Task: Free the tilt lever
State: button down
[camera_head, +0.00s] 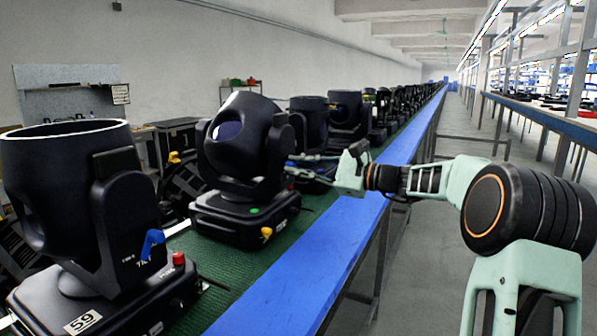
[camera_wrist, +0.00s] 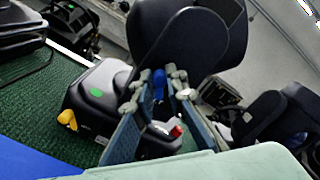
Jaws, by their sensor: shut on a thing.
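The black moving-head lamp (camera_head: 238,150) stands on the green belt, second from the front, its head tilted on its yoke. It also fills the middle of the wrist view (camera_wrist: 190,35). Its blue tilt lever (camera_wrist: 158,82) shows between my fingers in the wrist view; in the head view my gripper and the lamp hide it. My gripper (camera_head: 296,170) reaches in from the right at the lamp's side. Its fingertips (camera_wrist: 157,88) are shut on the blue lever. A red button (camera_wrist: 176,131) sits low near the fingers, and a yellow knob (camera_wrist: 67,119) is on the base.
A nearer lamp (camera_head: 70,200) marked 59 has its own blue lever (camera_head: 151,243) and red button (camera_head: 178,259). Several more lamps stand behind along the belt (camera_head: 225,270). A blue rail (camera_head: 330,260) edges the belt. The grey aisle floor (camera_head: 430,260) is partly free.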

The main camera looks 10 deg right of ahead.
dwell(0.4)
jog(key=c, duration=1.9)
grip_release()
jog(key=shift+c, duration=0.2)
jog(key=shift+d, duration=0.1)
jog(key=v, duration=1.2)
